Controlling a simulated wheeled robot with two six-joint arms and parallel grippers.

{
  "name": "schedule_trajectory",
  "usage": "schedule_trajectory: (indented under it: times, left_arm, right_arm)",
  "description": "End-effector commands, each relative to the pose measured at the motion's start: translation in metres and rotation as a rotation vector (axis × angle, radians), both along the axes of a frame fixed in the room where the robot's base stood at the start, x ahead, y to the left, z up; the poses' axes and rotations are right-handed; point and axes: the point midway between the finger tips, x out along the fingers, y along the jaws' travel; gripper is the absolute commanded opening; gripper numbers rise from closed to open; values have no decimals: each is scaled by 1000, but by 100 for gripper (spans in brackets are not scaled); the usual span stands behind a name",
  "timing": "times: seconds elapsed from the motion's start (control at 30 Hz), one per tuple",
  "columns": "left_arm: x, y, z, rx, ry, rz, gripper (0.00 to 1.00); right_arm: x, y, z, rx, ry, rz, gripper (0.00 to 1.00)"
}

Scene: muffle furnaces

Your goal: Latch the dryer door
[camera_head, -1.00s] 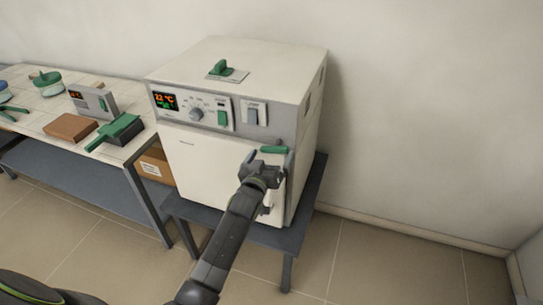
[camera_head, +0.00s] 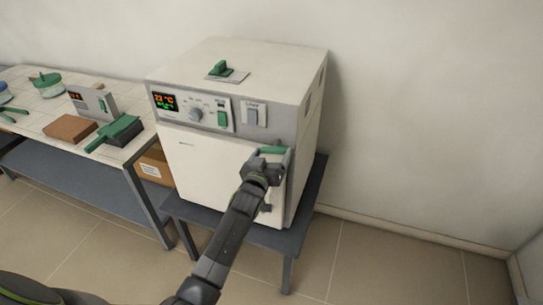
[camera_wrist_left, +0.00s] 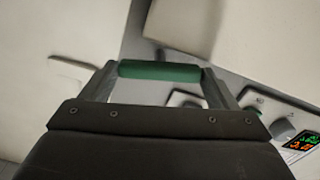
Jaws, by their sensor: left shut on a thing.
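The dryer (camera_head: 235,90) is a white box with a grey control panel, standing on a dark stand. Its door (camera_head: 205,165) looks closed against the front; I cannot tell whether it is latched. A green handle (camera_head: 271,150) is at the door's upper right. My left gripper (camera_head: 268,158) reaches up to it from below and is shut on it. In the left wrist view the green handle (camera_wrist_left: 158,70) lies across between the two fingers, with the gripper body hiding what is below. My right gripper is not in view.
A tiled bench (camera_head: 50,117) to the left holds a brown block (camera_head: 71,128), a green-handled brush-like tool (camera_head: 115,133) and a small grey device (camera_head: 93,100). A cardboard box (camera_head: 155,165) sits beside the stand. The floor at right is clear.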

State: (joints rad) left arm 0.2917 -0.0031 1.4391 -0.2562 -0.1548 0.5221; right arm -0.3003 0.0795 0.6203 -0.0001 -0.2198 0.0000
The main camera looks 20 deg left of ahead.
Motion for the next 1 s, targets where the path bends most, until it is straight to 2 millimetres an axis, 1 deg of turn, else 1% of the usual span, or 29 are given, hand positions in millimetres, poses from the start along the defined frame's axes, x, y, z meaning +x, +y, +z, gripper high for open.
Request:
schedule_trajectory:
  times: [0.17, 0.37, 0.6, 1.0]
  left_arm:
    - [0, 0, -3, -60, 3, 0, 59]
    - [0, 0, -5, -196, 7, -1, 59]
    - [0, 0, -5, -419, 16, -1, 59]
    - [0, 0, -4, -798, 31, 0, 59]
  right_arm:
    - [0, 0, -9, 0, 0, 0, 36]
    - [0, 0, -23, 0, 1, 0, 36]
    - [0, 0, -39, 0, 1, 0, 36]
    - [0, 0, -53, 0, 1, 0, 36]
